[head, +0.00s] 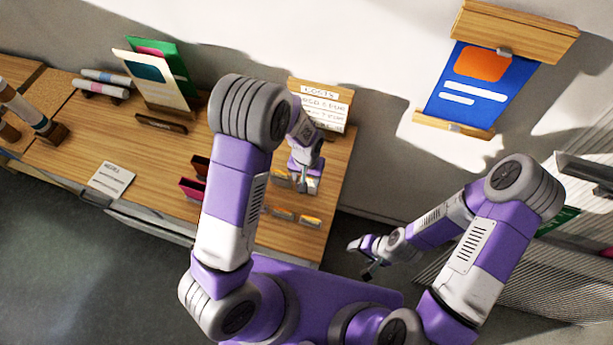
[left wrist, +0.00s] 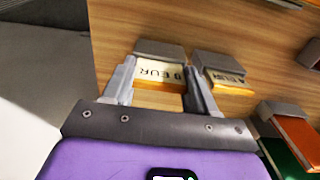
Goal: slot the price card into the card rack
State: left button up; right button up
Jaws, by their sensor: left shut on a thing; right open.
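In the left wrist view, a pale price card (left wrist: 160,72) with an orange edge and "EUR" lettering lies between the two fingers of my left gripper (left wrist: 162,92), which is shut on it. The card's far edge meets a grey holder (left wrist: 160,50), seemingly part of the card rack; I cannot tell whether it is inside or only against it. A similar card (left wrist: 228,78) sits at a second grey holder (left wrist: 220,64) just right. In the head view my left gripper (head: 304,170) is low over the table among these holders. My right gripper (head: 368,258) is open and empty, off the table's right side.
Red and dark holders (head: 193,188) are to the left. A white note (head: 111,180) lies near the front edge. A blue poster (head: 478,85) hangs behind.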

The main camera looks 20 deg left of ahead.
pick_arm(q)
jog(key=shift+f, duration=0.1)
jog(key=shift+f+b, duration=0.55)
jog(key=shift+b, duration=0.05)
jog(key=o, duration=1.3)
jog(key=shift+o, duration=0.2)
jog(key=shift+r, duration=0.2)
jog(key=shift+r+p, duration=2)
jog(key=shift+r, duration=0.6)
jog(key=s+r, duration=0.1)
jog(key=s, duration=0.6)
jog(key=shift+p, duration=0.3)
jog(key=shift+a, duration=0.1)
